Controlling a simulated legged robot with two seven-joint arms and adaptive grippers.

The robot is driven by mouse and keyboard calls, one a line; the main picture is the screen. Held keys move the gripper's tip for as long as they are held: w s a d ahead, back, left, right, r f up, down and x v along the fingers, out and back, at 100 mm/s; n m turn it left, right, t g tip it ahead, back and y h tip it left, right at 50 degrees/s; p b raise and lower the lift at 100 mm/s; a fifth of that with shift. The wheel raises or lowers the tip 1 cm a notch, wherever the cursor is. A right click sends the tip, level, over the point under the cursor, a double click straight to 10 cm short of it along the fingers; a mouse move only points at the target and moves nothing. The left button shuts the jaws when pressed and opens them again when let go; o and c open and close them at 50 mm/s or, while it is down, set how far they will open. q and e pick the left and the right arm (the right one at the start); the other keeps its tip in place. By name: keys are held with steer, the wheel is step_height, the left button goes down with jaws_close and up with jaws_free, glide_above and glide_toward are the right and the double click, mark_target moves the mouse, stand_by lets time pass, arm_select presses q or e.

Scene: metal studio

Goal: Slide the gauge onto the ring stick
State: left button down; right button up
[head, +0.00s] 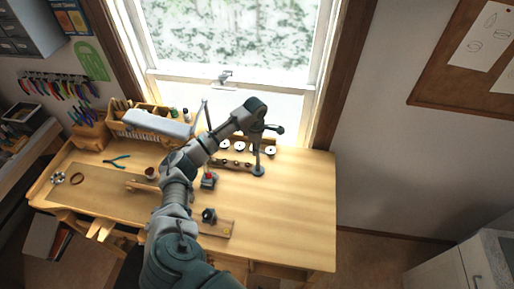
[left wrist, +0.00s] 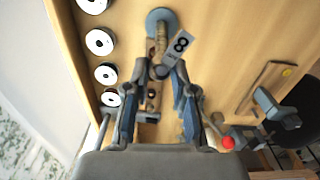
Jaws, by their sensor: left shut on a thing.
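The ring stick, an upright stick on a round grey base (head: 258,171), stands toward the back right of the bench. In the left wrist view the stick (left wrist: 161,38) is brown and rises from its round base toward the fingers. The gauge, a grey plate marked 8 (left wrist: 180,44), is at the fingertips beside the stick. My left gripper (left wrist: 160,70) is shut on the gauge; in the head view the gripper (head: 268,130) is above the base. The fingers hide where gauge and stick meet, so I cannot tell whether the gauge is around it. My right gripper is out of view.
Several white discs (left wrist: 101,42) lie in a row along the window side. A red-topped tool (head: 209,179) and a wooden board with a dark clamp (head: 209,215) are left of the stick. Tool racks (head: 150,122) line the back left. The bench's right part (head: 295,210) is clear.

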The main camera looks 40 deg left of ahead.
arm_select(q)
steer(key=c, duration=1.1)
jaws_free()
steer(key=shift+a+f, duration=0.1)
steer(key=shift+f, duration=0.1)
steer(key=shift+o, duration=1.1)
steer(key=shift+w+a, duration=0.1)
steer(key=shift+a, duration=0.15)
step_height(320, 180, up, 12)
steer(key=shift+a+f, duration=0.15)
steer(key=shift+a, duration=0.15)
steer(key=shift+d, duration=0.15)
steer(key=shift+f, duration=0.1)
